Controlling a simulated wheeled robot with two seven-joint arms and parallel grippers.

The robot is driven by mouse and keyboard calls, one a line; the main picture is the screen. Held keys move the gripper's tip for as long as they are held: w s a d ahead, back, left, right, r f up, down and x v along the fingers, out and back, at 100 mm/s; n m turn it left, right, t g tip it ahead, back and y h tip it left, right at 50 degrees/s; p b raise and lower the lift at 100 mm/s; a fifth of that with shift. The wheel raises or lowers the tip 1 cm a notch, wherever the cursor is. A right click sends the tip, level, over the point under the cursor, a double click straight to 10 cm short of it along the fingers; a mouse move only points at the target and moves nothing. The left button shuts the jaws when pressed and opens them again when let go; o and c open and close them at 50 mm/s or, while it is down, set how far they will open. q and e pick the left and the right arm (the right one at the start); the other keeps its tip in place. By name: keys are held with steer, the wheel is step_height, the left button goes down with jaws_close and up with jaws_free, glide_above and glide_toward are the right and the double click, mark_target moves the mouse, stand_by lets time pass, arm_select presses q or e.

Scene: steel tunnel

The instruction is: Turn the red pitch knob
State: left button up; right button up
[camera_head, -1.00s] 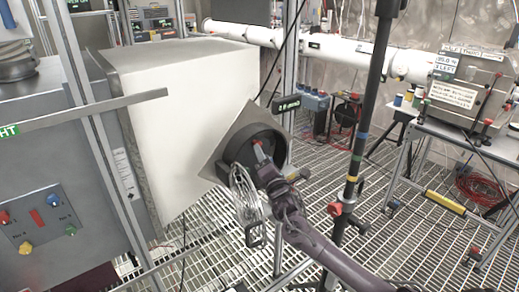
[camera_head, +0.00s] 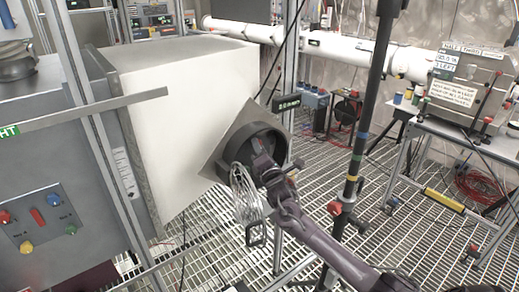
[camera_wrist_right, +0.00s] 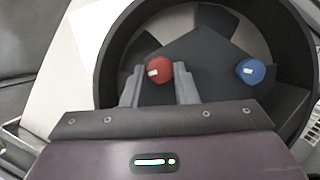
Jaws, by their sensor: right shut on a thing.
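The red knob (camera_wrist_right: 159,69) sits inside a dark round housing (camera_wrist_right: 112,45) in the right wrist view. A blue knob (camera_wrist_right: 250,71) is to its right in the same housing. My right gripper (camera_wrist_right: 158,84) has one finger on each side of the red knob and is shut on it. In the head view, my right gripper (camera_head: 262,163) reaches into the mouth of the round housing (camera_head: 276,137) on a tilted square plate, and hides the red knob there. My left gripper is not in view.
A wire bundle (camera_head: 247,195) hangs just left of my right gripper. A dark upright pole (camera_head: 368,110) with coloured bands stands close on the right. A large white box (camera_head: 185,115) is behind left. A grey panel with coloured knobs (camera_head: 38,217) stands far left.

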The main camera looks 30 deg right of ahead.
steer(key=m+g+p, duration=0.1)
steer(key=m+p, duration=0.1)
steer(key=m, duration=0.1)
steer(key=m+g+p, duration=0.1)
steer(key=m+p, duration=0.1)
steer(key=m, duration=0.1)
steer(key=shift+a+r+g+h+p, duration=0.1)
steer(key=shift+r+g+h+p, duration=0.1)
steer(key=shift+g+h+p, duration=0.15)
stand_by(0.4)
steer(key=o, duration=1)
steer(key=shift+s, duration=0.1)
